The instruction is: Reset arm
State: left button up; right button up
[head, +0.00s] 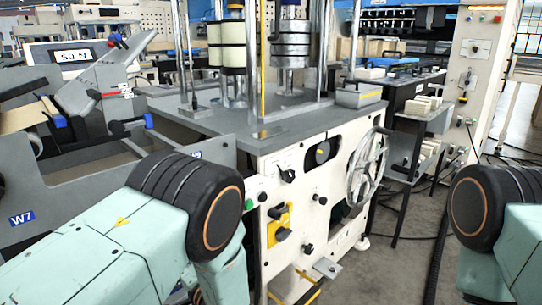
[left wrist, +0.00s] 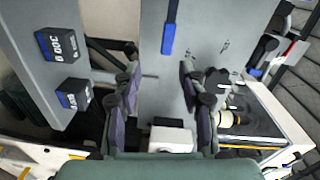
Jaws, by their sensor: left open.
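My left gripper (left wrist: 160,82) shows in the left wrist view. Its two dark fingers are spread wide with nothing between them, over a grey panel. A lever with a blue tip (left wrist: 168,38) lies beyond the fingertips, apart from them. In the head view my two green arms come in from the lower left and lower right, and neither gripper shows. The grey machine at left in the head view bears a black lever with a blue end (head: 140,122) and a display reading 50 N (head: 76,56). I cannot tell which part the task's arm is.
Two black labelled blocks (left wrist: 60,45) sit on the panel's left in the wrist view. A white block (left wrist: 170,139) is below the fingers. In the head view, a cream cabinet with a handwheel (head: 367,166) stands mid-scene; floor (head: 400,262) shows to its right.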

pick_arm(q)
jog(key=s+d+f+n+g+h, duration=0.2)
jog(key=s+f+n+g+h, duration=0.15)
jog(key=s+f+h, duration=0.9)
jog(key=s+d+f+n+g, duration=0.1)
jog(key=s+g, duration=0.3)
jog(key=s, duration=0.9)
jog(key=s+d+f+n+g, duration=0.1)
jog(key=s+f+n+g, duration=0.1)
jog(key=s, duration=1.1)
jog(key=shift+f+g+h, duration=0.35)
jog(key=shift+f+g, duration=0.55)
jog(key=shift+g, duration=0.25)
jog(key=shift+w+a+n, duration=0.1)
jog(key=shift+n, duration=0.15)
jog(key=shift+a, duration=0.1)
